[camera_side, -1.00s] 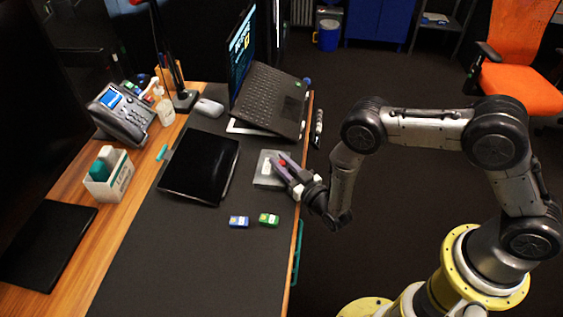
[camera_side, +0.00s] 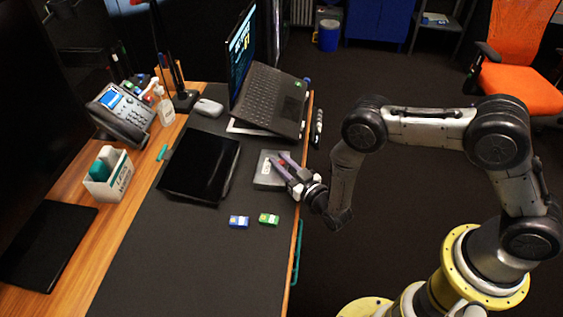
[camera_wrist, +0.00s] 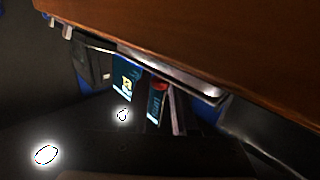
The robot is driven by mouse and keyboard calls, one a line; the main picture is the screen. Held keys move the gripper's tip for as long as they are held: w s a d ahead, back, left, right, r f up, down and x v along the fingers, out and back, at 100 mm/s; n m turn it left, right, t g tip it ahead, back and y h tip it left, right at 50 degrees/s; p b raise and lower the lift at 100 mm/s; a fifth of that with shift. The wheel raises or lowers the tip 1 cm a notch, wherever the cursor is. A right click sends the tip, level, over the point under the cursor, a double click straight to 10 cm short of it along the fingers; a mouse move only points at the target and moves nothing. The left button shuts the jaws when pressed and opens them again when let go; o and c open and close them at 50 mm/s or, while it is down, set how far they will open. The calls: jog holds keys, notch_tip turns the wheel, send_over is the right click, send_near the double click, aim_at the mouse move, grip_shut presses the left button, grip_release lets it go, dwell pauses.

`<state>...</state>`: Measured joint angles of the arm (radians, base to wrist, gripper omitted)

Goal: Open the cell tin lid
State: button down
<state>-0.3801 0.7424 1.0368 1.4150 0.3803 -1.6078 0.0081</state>
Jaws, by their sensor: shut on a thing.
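The cell tin (camera_side: 264,181) is a flat grey box on the dark desk mat, near the desk's right edge. My gripper (camera_side: 281,160) reaches over its right side from the right, with its pale purple fingers low over the top. It is shut on the tin's lid; the fingers hide the exact contact. The lid looks flat, and I cannot tell whether it has lifted. The wrist view does not show the tin or fingers clearly.
The front mat (camera_side: 190,265) is clear.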

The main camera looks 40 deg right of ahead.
aim_at(266, 166)
jog(key=shift+w+a+r+n+g, duration=0.15)
jog(key=shift+r+n+g, duration=0.2)
jog(key=shift+r, duration=0.05)
jog(key=shift+w+a+r+n+g, duration=0.1)
jog(key=shift+r+n+g, duration=0.25)
jog(key=shift+r, duration=0.05)
jog(key=shift+w+a+r+n+g+h, duration=0.2)
jog(key=shift+r+n+g, duration=0.15)
jog(key=shift+g, duration=0.1)
jog(key=shift+w+a+r+n+g+h, duration=0.15)
jog(key=shift+a+r+n+g+h, duration=0.05)
jog(key=shift+r+n+g, duration=0.2)
jog(key=shift+w+a+r+n+g+h, duration=0.45)
jog(key=shift+n+g, duration=0.2)
jog(key=shift+g, duration=0.3)
jog(key=shift+w+a+r+n+g+h, duration=0.3)
jog(key=shift+w+a+n+g, duration=0.2)
jog(key=shift+g, duration=0.3)
jog(key=shift+w+a+r+n+g+h, duration=0.15)
jog(key=shift+w+a+n+g+h, duration=0.45)
jog(key=shift+g, duration=0.2)
jog(key=shift+w+a+n+g+h, duration=0.55)
jog(key=shift+n+g+h, duration=0.1)
jog(key=shift+g, duration=0.15)
jog(key=shift+w+a+f+n+g+h, duration=0.3)
jog(key=shift+w+a+n+g+h, duration=0.3)
jog(key=shift+g+h, duration=0.25)
jog(key=shift+w+a+f+n+g+h, duration=0.25)
jog(key=shift+w+a+n+g+h, duration=0.1)
jog(key=shift+g+h, duration=0.2)
